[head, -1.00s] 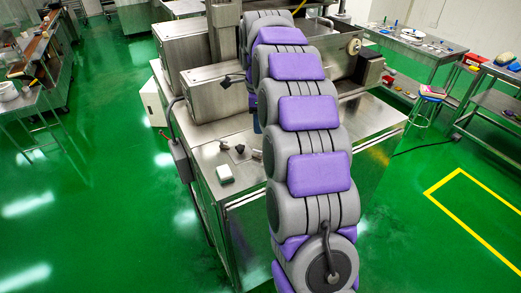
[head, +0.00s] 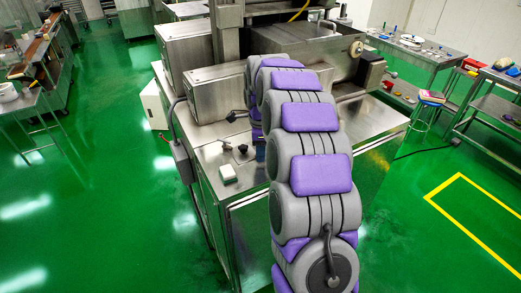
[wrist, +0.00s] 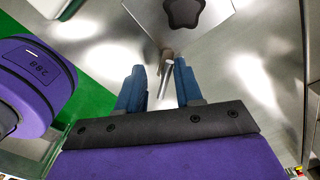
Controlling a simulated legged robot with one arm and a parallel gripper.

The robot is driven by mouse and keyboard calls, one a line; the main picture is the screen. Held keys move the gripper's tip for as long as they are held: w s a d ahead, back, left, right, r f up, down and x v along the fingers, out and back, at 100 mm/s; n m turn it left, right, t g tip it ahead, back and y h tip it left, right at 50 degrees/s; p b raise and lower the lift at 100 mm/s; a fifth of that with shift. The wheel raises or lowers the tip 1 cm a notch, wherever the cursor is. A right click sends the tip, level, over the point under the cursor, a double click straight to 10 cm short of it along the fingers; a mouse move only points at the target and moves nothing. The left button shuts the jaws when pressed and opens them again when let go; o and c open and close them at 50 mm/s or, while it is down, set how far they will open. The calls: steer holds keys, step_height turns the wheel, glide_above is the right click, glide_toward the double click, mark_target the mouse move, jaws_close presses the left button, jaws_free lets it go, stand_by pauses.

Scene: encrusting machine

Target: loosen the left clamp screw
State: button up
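In the wrist view, a black star-shaped knob (wrist: 184,12) shows at the top edge, partly cut off, over a grey metal plate. Below it a short bare metal rod (wrist: 167,72) points down toward my gripper. My gripper (wrist: 160,82) has two blue fingers spread apart, with the rod's end near the gap between their tips. It holds nothing; whether a finger touches the rod cannot be told. In the head view my arm hides the gripper. Small dark knobs (head: 242,149) show on the machine's deck left of my arm; which is the left clamp screw is unclear.
The steel encrusting machine (head: 215,92) stands around my arm. Side tables (head: 432,52) and a stool (head: 431,97) stand right.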

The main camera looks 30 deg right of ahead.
steer(key=shift+d+f, duration=0.1)
steer(key=shift+d, duration=0.5)
steer(key=c, duration=0.4)
steer(key=shift+d, duration=0.2)
jaws_close()
steer(key=shift+a, duration=0.25)
steer(key=shift+r+n+p, duration=0.25)
steer(key=shift+n+p, duration=0.6)
steer(key=shift+n, duration=0.25)
steer(key=n+p, duration=0.3)
steer(key=n, duration=0.3)
steer(key=shift+w, duration=0.1)
steer(key=n+p, duration=0.2)
steer(key=n, duration=0.2)
steer(key=shift+a+n, duration=0.1)
steer(key=shift+n, duration=0.3)
steer(key=n+p, duration=0.1)
steer(key=n, duration=0.3)
steer(key=shift+f+n, duration=0.1)
steer(key=shift+n, duration=0.3)
